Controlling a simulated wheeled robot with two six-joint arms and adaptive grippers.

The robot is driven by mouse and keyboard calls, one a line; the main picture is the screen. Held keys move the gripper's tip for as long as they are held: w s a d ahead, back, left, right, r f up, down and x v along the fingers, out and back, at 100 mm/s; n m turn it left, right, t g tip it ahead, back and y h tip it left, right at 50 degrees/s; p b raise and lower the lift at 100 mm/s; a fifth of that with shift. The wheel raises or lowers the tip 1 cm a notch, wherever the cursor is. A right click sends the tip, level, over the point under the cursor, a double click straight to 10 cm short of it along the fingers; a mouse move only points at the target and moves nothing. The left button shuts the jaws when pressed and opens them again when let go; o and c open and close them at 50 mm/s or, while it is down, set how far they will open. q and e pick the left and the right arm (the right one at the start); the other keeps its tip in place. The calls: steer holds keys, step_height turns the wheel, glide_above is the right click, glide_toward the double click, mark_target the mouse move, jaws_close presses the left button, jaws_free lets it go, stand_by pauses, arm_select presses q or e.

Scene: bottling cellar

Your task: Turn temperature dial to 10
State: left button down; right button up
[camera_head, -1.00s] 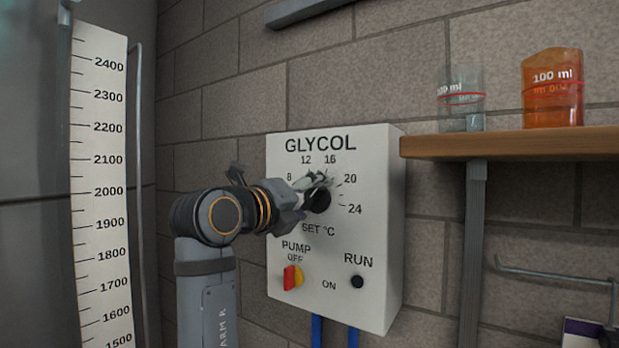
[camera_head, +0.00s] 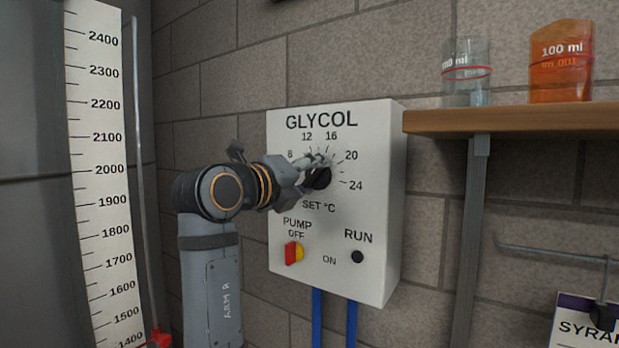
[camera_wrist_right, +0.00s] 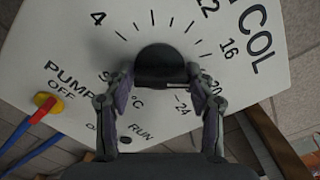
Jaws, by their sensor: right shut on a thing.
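The temperature dial (camera_head: 319,179) is a black round knob on the white GLYCOL panel (camera_head: 385,230), under a scale marked 8, 12, 16, 20 and 24. My right gripper (camera_head: 311,168) reaches it from the left and is shut on it. In the right wrist view, the two fingers (camera_wrist_right: 160,82) hold the dark dial (camera_wrist_right: 160,62) from both sides; the scale there also shows 4. The fingers cover part of the dial, and I cannot make out where its pointer stands. My left gripper is not in view.
Below the dial are a red and yellow pump switch (camera_head: 293,253) and a black RUN button (camera_head: 357,257). A wooden shelf (camera_head: 510,121) with a clear beaker (camera_head: 466,72) and an orange beaker (camera_head: 561,62) stands to the right. A tall scale strip (camera_head: 104,190) is at left.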

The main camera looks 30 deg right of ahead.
steer(key=n+b, duration=0.1)
steer(key=n, duration=0.2)
steer(key=shift+r, duration=0.1)
steer(key=n, duration=0.4)
steer(key=shift+r, duration=0.1)
steer(key=n+b, duration=0.1)
steer(key=n, duration=0.3)
steer(key=shift+c, duration=0.2)
steer(key=shift+a+n, duration=0.1)
steer(key=shift+n, duration=2.1)
steer(key=o, duration=1.1)
steer(key=shift+w+d, duration=0.1)
steer(key=shift+d, duration=0.1)
